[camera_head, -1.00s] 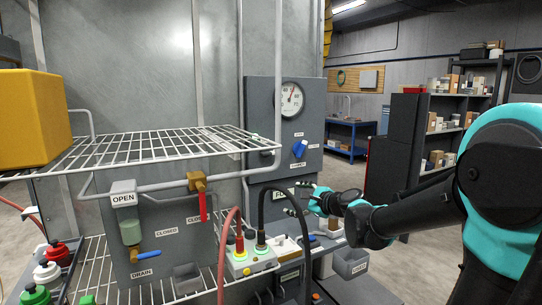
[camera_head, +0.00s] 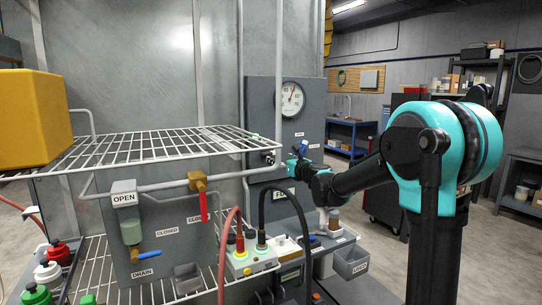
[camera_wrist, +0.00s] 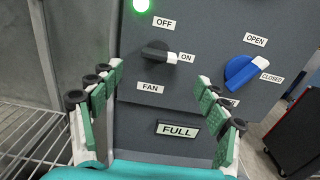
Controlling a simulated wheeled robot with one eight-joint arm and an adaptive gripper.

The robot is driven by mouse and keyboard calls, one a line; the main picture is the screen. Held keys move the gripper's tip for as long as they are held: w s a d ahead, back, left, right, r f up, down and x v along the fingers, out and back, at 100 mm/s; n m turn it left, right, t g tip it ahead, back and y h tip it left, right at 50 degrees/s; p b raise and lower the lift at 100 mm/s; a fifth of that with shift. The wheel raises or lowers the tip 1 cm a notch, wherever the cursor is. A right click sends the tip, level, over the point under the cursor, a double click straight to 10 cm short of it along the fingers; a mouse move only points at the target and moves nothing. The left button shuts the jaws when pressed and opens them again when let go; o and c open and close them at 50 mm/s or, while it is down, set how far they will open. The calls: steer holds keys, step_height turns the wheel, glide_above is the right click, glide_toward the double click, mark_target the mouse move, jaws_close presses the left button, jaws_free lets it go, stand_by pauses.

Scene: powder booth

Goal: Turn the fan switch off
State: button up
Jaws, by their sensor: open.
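The fan switch (camera_wrist: 157,54) is a black knob with a white tip above the FAN label on the grey panel. Its tip points right, at the ON label (camera_wrist: 187,57); the OFF label (camera_wrist: 164,23) is above it. My gripper (camera_wrist: 160,78) is open in the wrist view, its green-padded fingers to the lower left and lower right of the knob, with nothing between them. In the head view my gripper (camera_head: 291,164) is in front of the panel (camera_head: 262,105), at the height of the switches. I cannot tell its exact distance from the knob.
A blue knob (camera_wrist: 240,72) with OPEN and CLOSED labels sits right of the fan switch. A green lamp (camera_wrist: 141,5) glows above, and a FULL plate (camera_wrist: 178,130) is below. A wire shelf (camera_head: 150,147) stands left. Red and black hoses (camera_head: 263,205) arch in front of the panel's lower part.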

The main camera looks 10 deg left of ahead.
mark_target(270, 153)
steer(key=x, duration=0.8)
steer(key=shift+w+a, duration=0.25)
steer(key=shift+a, duration=0.05)
steer(key=c, duration=1.2)
steer(key=shift+o, duration=0.2)
